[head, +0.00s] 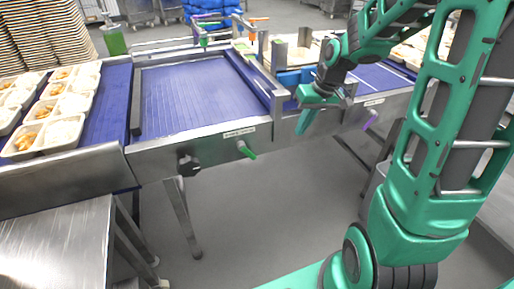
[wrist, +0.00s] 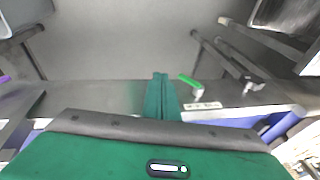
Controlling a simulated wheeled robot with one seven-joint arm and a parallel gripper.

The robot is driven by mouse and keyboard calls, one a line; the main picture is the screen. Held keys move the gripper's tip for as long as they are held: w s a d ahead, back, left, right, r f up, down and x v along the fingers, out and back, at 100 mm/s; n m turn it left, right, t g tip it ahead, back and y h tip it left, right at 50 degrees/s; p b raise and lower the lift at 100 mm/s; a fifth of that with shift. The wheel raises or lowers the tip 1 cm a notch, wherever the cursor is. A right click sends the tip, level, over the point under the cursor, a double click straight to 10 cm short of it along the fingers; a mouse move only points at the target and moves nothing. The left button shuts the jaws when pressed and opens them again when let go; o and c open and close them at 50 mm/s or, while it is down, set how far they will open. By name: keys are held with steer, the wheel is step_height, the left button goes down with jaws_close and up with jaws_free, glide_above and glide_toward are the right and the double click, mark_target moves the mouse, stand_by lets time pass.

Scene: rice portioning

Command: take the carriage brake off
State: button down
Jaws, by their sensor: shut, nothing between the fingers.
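A green lever handle (head: 247,150) sits on the front rail of the conveyor, pointing down and to the right. A small white label (head: 240,132) is above it, too small to read. The lever also shows in the wrist view (wrist: 189,80), beside its label (wrist: 203,105). A purple lever (head: 371,118) with another label is farther right on the rail. I cannot tell by reading which lever is the carriage brake. My gripper (head: 302,124) is shut and empty, in front of the rail between the two levers, apart from both. Its closed fingers (wrist: 158,80) point away in the wrist view.
A black knob (head: 189,165) sticks out of the rail left of the green lever. The blue belt (head: 195,95) is bare, and trays of food (head: 55,132) stand at the left. A steel table (head: 55,240) is at front left. The floor before the rail is clear.

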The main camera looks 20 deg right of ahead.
mark_target(247, 151)
steer(key=shift+n+t+y, duration=0.5)
steer(key=shift+n+y, duration=0.2)
steer(key=shift+y, duration=0.2)
steer(key=w+a+f, duration=0.1)
steer(key=w, duration=0.1)
steer(key=w+a+f, duration=0.1)
steer(key=w, duration=0.2)
steer(key=w+a+f, duration=0.1)
steer(key=w, duration=0.2)
steer(key=shift+w+a+f, duration=0.1)
steer(key=shift+a, duration=0.2)
steer(key=shift+f, duration=0.1)
steer(key=x, duration=0.9)
steer(key=shift+a+f, duration=0.15)
steer(key=shift+f, duration=0.15)
steer(key=a+f, duration=0.2)
steer(key=shift+a, duration=0.25)
steer(key=shift+w+a+f, duration=0.1)
steer(key=shift+a+f, duration=0.1)
steer(key=shift+a, duration=0.2)
steer(key=shift+d+f, duration=0.1)
steer(key=shift+d, duration=0.1)
